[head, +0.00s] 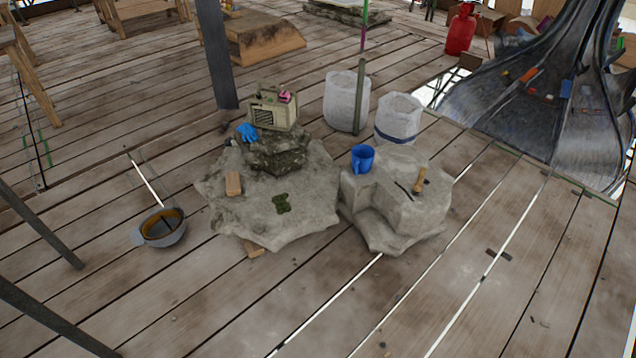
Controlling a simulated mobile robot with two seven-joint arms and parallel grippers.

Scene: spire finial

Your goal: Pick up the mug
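The blue mug (362,159) stands upright on the upper left edge of a pale stone block (410,205), near the middle of the head view. Its opening faces up, and what is inside is too small to tell. Neither of my grippers is in view.
A stone slab (310,205) beside the block carries a radio (272,107), blue gloves (246,133) and a small wooden block (233,184). White sacks (347,101) stand behind. A dark post (216,55) rises behind. The front plank floor is mostly clear.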

